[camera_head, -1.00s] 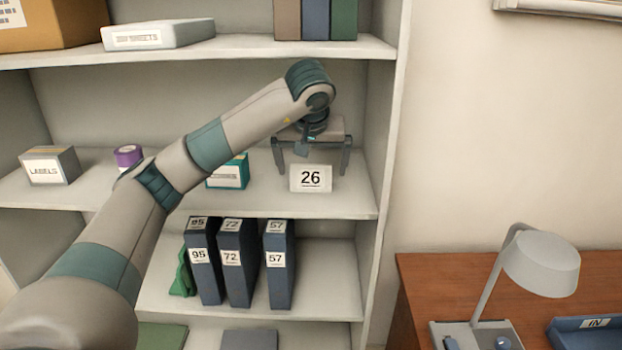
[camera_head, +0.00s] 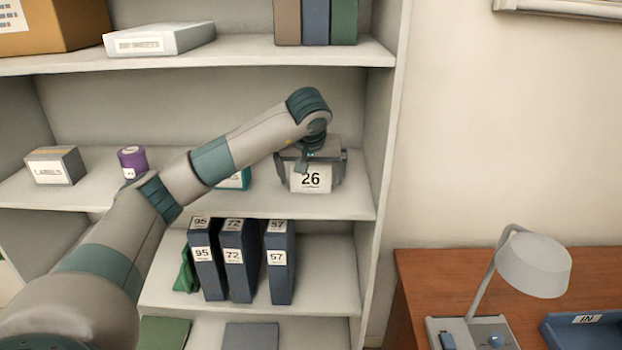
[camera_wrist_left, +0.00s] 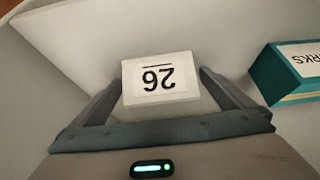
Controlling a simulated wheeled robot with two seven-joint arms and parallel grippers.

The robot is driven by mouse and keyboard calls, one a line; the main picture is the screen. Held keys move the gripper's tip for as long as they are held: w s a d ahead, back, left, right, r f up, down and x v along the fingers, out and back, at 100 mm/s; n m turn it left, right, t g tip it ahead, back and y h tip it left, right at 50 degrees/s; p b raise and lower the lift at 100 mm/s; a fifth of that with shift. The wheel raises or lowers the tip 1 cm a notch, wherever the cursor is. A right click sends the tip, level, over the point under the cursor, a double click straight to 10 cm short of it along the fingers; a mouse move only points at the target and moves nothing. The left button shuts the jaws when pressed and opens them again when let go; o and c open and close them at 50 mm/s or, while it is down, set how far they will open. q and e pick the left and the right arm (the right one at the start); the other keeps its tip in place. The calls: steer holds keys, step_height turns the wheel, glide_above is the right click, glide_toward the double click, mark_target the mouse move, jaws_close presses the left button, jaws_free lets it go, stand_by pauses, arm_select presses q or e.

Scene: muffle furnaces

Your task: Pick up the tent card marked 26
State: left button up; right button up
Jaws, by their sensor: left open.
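The white tent card marked 26 (camera_head: 311,179) stands upright on the middle shelf, near its front edge at the right end. My left gripper (camera_head: 309,180) is open and lowered around the card, with one finger on each side of it. In the left wrist view the card (camera_wrist_left: 158,78) shows upside down between the two fingers (camera_wrist_left: 160,92), with a gap visible on each side. Whether the fingers touch it lower down I cannot tell. My right gripper is in neither view.
A teal box (camera_head: 236,180) stands left of the card, partly behind my arm; it also shows in the wrist view (camera_wrist_left: 290,72). A purple roll (camera_head: 132,160) and a labels box (camera_head: 54,167) sit farther left. Binders (camera_head: 279,262) stand below. The shelf side panel (camera_head: 376,140) is close on the right.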

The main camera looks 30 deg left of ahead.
mark_target(311, 166)
arm_select(q)
steer(key=c, duration=1.1)
steer(key=shift+r, duration=0.1)
steer(key=shift+r+b, duration=1.35)
steer(key=shift+r, duration=0.25)
steer(key=s+d+b, duration=0.2)
steer(key=s, duration=0.1)
steer(key=s+d, duration=0.1)
steer(key=s, duration=0.1)
steer(key=shift+s+d+f+b, duration=0.15)
steer(key=shift+s+b, duration=0.05)
steer(key=shift+b, duration=0.2)
steer(key=s+d, duration=0.2)
steer(key=s, duration=0.1)
steer(key=s+d+b, duration=0.1)
steer(key=s+d, duration=0.1)
steer(key=s, duration=0.1)
steer(key=s+d, duration=0.2)
steer(key=s, duration=0.2)
steer(key=shift+r+b, duration=0.2)
steer(key=shift+b, duration=0.1)
